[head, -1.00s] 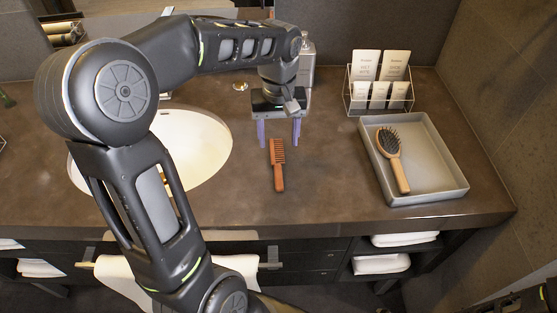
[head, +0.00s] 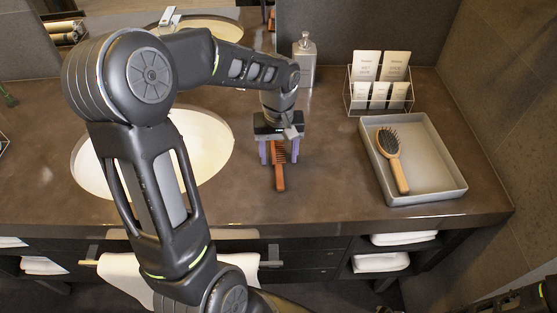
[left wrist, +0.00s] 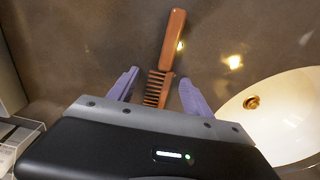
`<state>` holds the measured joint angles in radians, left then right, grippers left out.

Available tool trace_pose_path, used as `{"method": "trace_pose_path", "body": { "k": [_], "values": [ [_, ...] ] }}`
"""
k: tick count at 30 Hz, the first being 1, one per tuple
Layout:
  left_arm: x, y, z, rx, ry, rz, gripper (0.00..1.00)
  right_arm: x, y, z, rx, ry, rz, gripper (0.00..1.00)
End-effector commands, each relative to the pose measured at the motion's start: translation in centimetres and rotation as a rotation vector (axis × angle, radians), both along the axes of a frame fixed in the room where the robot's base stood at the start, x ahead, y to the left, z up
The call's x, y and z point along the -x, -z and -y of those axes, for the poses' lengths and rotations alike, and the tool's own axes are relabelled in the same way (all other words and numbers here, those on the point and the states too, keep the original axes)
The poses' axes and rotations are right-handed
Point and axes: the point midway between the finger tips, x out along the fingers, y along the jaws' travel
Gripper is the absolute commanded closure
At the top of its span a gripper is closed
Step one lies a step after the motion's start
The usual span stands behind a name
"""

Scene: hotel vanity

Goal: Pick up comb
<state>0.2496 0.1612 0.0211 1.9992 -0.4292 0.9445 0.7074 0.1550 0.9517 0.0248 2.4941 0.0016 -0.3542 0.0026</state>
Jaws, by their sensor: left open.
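The brown comb (head: 279,178) lies on the dark counter to the right of the sink, its handle toward the counter's front edge. In the left wrist view the comb (left wrist: 172,42) shows its handle and part of its teeth, with the tooth end running down between the fingers to the gripper body. My left gripper (head: 279,160) is open over the toothed part, one purple finger on each side with gaps to the comb. The left wrist view also shows this gripper (left wrist: 158,80). I cannot tell the exact height of the fingertips above the counter.
A grey tray (head: 440,190) with a hairbrush (head: 391,158) is on the right. Behind it stands a card rack (head: 378,85). A soap dispenser (head: 304,62) stands at the back. The white sink (head: 212,150) is left of the comb. The counter between comb and tray is clear.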

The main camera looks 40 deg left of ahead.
Motion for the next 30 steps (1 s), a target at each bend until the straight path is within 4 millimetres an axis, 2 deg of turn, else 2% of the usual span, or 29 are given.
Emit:
{"method": "trace_pose_path", "body": {
  "k": [14,30],
  "values": [
    [-0.01,-0.06,-0.01,0.000,0.000,0.000,0.42,0.02,0.02,0.00,0.000,0.000,0.000,0.64],
    [-0.01,-0.07,-0.01,0.000,0.000,0.000,0.85,0.01,0.02,0.00,0.000,0.000,0.000,0.64]
  ]
}}
